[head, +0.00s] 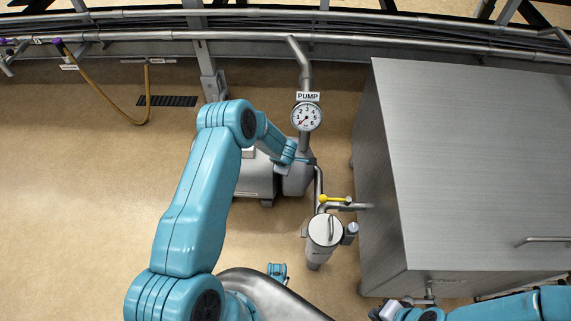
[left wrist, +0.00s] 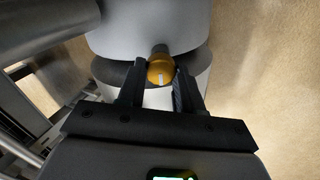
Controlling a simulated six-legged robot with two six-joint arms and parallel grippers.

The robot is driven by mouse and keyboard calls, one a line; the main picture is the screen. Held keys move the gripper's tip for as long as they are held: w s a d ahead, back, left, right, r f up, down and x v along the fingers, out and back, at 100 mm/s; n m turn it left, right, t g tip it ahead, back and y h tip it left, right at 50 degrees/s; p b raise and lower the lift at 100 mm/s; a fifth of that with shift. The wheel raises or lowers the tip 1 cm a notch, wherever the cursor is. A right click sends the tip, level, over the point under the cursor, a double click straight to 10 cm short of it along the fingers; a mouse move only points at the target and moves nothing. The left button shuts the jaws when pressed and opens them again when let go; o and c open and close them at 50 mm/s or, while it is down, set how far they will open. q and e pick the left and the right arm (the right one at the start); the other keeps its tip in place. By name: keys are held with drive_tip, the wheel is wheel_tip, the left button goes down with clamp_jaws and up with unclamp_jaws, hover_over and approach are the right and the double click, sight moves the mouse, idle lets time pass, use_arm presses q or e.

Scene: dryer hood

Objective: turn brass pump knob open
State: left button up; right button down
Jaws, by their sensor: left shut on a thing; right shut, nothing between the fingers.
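The brass pump knob (left wrist: 161,69) shows in the left wrist view as a rounded golden knob with a short pale mark, upright in the picture. It sits on a stub from a grey rounded pump body (left wrist: 125,28). My left gripper (left wrist: 160,75) is shut on the knob, with one dark finger at each side. In the head view my left gripper is at the grey pump (head: 298,178), below the PUMP sign (head: 308,97) and its gauge (head: 306,117); the knob cannot be made out there. My right gripper (head: 384,311) is shut and empty at the bottom edge.
A large steel cabinet (head: 470,160) fills the right side. A yellow-handled valve (head: 335,199) and a steel canister (head: 322,232) stand just below the pump. Pipes (head: 260,37) run along the back. A tan hose (head: 110,105) hangs at left. Left floor is clear.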

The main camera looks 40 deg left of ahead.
idle(0.3)
use_arm(q)
drive_tip(key=o, duration=1)
drive_tip(key=shift+r, duration=0.1)
drive_tip(key=p+v, duration=0.4)
drive_tip(key=v, duration=1.2)
drive_tip(key=shift+s+r+p, duration=0.1)
drive_tip(key=shift+p, duration=0.2)
